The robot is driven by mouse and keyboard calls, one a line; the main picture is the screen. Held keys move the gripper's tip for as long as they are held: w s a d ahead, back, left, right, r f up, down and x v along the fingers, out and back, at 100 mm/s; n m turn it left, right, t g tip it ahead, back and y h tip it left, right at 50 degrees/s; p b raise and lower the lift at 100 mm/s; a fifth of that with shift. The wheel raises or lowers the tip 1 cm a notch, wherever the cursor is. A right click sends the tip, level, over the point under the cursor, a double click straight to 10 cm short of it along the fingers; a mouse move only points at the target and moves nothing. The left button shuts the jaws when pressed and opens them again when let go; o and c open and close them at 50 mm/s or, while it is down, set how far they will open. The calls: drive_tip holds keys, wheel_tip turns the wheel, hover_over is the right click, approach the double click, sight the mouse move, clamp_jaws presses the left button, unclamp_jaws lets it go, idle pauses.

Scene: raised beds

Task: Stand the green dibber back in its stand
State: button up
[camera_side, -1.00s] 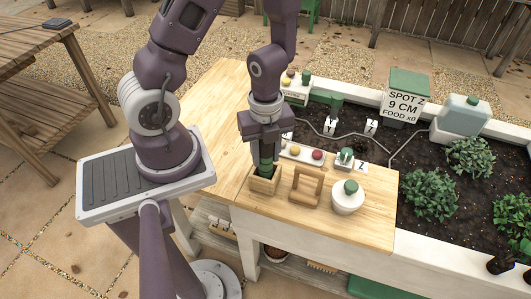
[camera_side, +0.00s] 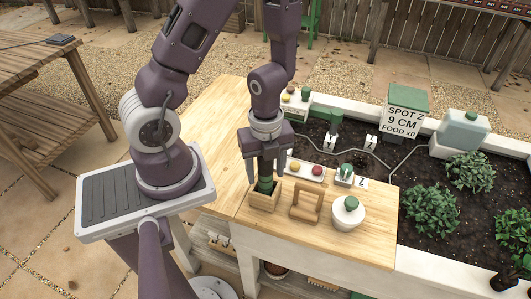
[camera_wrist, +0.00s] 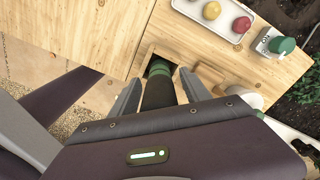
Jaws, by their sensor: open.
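The green dibber (camera_side: 265,184) stands upright in its stand, a small square wooden box (camera_side: 264,199) near the front left of the wooden worktop. Only its upper part shows; the rest is inside the box. My gripper (camera_side: 265,178) is open just above the box, its two fingers apart on either side of the dibber's top. In the wrist view my gripper (camera_wrist: 155,95) has its fingers spread, with the dibber's dark shaft and green band (camera_wrist: 160,70) between them, reaching into the box opening.
A wooden frame with a handle (camera_side: 306,203) and a white pot with a green lid (camera_side: 348,213) stand close to the right. Behind are a white tray with coloured knobs (camera_side: 305,170) and a small green-topped device (camera_side: 345,174). The worktop's left side is clear.

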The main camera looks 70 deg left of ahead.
wheel_tip(320, 180, up, 12)
drive_tip(key=shift+f, duration=0.1)
drive_tip(key=shift+s+r+n, duration=0.15)
drive_tip(key=shift+r+n, duration=0.05)
drive_tip(key=shift+n, duration=0.2)
drive_tip(key=r+n+y, duration=0.1)
drive_tip(key=n, duration=0.1)
drive_tip(key=r+n, duration=0.1)
drive_tip(key=n, duration=0.1)
drive_tip(key=s+r+n+y, duration=0.1)
drive_tip(key=n, duration=0.1)
drive_tip(key=shift+a+r+t+y, duration=0.2)
drive_tip(key=shift+r+t+y, duration=0.1)
drive_tip(key=shift+t, duration=0.1)
drive_tip(key=s+d+r+n+t+h, duration=0.1)
drive_tip(key=s+d+r+n+t, duration=0.1)
drive_tip(key=r+n, duration=0.3)
drive_tip(key=s+d+r+n+t+h, duration=0.1)
drive_tip(key=s+d+r+n+t, duration=0.1)
drive_tip(key=r+n, duration=0.3)
drive_tip(key=n, duration=0.2)
drive_tip(key=shift+s+d+n+t+h, duration=0.3)
drive_tip(key=shift+d+t, duration=0.1)
